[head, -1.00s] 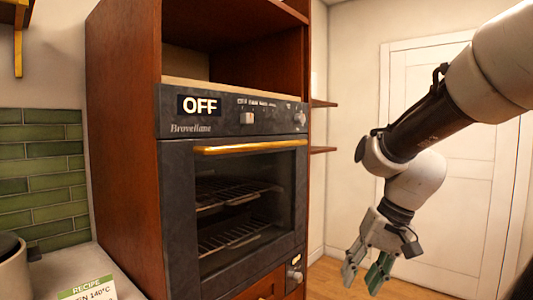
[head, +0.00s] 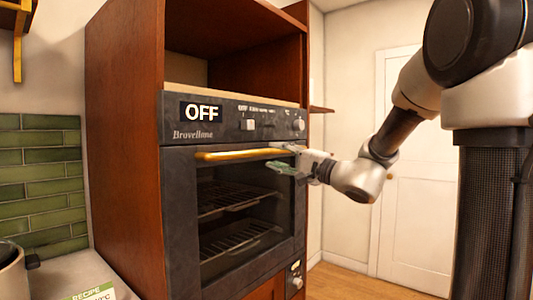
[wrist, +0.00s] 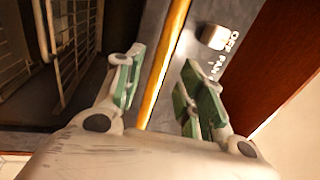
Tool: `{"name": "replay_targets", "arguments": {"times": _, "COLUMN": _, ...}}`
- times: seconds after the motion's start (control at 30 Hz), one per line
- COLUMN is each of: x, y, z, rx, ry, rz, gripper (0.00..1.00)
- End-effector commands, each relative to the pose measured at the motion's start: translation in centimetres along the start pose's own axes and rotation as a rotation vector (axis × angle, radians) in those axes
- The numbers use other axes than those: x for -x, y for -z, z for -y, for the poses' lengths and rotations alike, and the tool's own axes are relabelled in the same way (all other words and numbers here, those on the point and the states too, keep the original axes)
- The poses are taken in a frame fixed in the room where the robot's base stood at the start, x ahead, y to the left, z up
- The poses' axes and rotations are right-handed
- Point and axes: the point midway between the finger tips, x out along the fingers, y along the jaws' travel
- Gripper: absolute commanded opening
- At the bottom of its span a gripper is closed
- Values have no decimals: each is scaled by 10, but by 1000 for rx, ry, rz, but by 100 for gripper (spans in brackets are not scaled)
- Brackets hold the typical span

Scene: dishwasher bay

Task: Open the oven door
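The oven (head: 178,225) is built into a tall brown cabinet, and its dark door with a glass window is shut. A gold bar handle (head: 232,155) runs across the top of the door. My gripper (head: 277,158) is at the right end of the handle, with its fingers pointing left. In the wrist view the handle (wrist: 168,62) runs between the two open green-padded fingers (wrist: 160,95). The fingers stand apart on either side of it, and I see no clear contact. The display above the door reads OFF.
A control panel with knobs (head: 299,124) sits just above the handle. An open shelf space (head: 235,65) is above the oven. A counter with a pot (head: 12,268) and a recipe card (head: 92,293) is at left. A white door (head: 420,220) and clear floor are at right.

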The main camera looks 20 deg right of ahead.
Motion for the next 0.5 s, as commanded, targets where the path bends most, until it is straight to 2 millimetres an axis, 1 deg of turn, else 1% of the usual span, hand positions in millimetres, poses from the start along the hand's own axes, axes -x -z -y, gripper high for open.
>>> {"name": "replay_targets", "arguments": {"times": 0.03, "x": -10, "y": -1, "z": 0, "rx": -1, "ry": 0, "rz": 4, "gripper": 39}}
{"name": "replay_targets", "arguments": {"times": 0.1, "x": -22, "y": -1, "z": -1, "rx": -2, "ry": -1, "rz": 4, "gripper": 39}}
{"name": "replay_targets", "arguments": {"times": 0.2, "x": -36, "y": -1, "z": 0, "rx": -2, "ry": 0, "rz": 3, "gripper": 39}}
{"name": "replay_targets", "arguments": {"times": 0.33, "x": -48, "y": -1, "z": 0, "rx": -2, "ry": -1, "rz": 2, "gripper": 39}}
{"name": "replay_targets", "arguments": {"times": 0.5, "x": -51, "y": 0, "z": 0, "rx": -2, "ry": -2, "rz": 1, "gripper": 39}}
